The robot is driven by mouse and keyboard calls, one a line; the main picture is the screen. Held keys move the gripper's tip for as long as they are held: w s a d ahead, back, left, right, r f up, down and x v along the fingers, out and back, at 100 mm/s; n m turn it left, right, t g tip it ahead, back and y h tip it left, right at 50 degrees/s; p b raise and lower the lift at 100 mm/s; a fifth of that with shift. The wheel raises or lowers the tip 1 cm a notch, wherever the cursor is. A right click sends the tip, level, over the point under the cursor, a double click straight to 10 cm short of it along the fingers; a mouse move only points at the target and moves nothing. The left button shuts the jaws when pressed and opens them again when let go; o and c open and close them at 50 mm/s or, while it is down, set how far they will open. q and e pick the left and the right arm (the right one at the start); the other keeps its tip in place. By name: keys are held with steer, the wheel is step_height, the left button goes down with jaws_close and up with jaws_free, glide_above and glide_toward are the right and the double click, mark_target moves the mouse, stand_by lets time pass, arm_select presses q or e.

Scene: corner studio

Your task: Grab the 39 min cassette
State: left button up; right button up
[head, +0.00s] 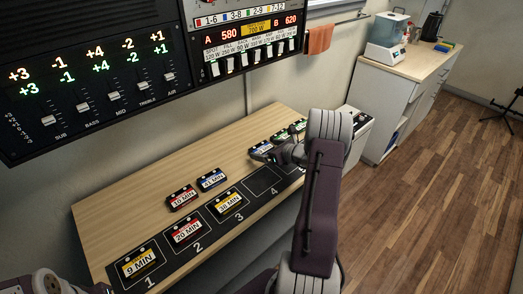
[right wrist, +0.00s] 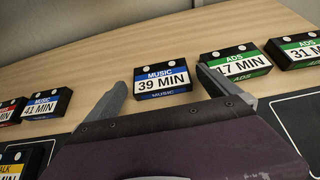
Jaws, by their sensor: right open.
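The 39 min cassette (right wrist: 163,82) is a black block with a blue-banded MUSIC label, lying on the wooden desk top. In the head view the cassette (head: 261,149) shows just left of my right gripper (head: 279,155). In the right wrist view my right gripper (right wrist: 161,77) is open, with one finger on each side of the cassette and visible gaps. Whether the fingers reach down beside it, I cannot tell. In the head view my right arm hides part of the desk. Part of my left arm shows at the bottom left, its gripper out of frame.
Close on the right stands the green 17 min cassette (right wrist: 237,64), near the right finger; the green 31 min cassette (right wrist: 295,50) lies beyond. The blue 41 min cassette (right wrist: 47,104) lies left. A black numbered strip (head: 262,180) runs along the desk front, with slot 4 empty.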

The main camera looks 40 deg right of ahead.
mark_target(266, 150)
arm_select(q)
steer(key=shift+w, duration=0.1)
arm_select(e)
steer(key=shift+x, duration=1.1)
steer(key=c, duration=1.3)
steer(key=shift+r, duration=0.15)
arm_select(q)
steer(key=shift+r+p, duration=0.3)
steer(key=shift+p, duration=0.05)
arm_select(e)
steer(key=r, duration=0.4)
steer(key=shift+s+d+r, duration=0.25)
steer(key=shift+s+r, duration=0.05)
steer(key=shift+s, duration=0.05)
arm_select(q)
steer(key=shift+r+p, duration=0.5)
steer(key=shift+r, duration=0.05)
arm_select(e)
steer(key=d+v, duration=0.1)
steer(key=v, duration=0.3)
steer(key=d+v, duration=0.1)
steer(key=v, duration=0.7)
steer(key=shift+d+r, duration=0.15)
steer(key=shift+d, duration=0.25)
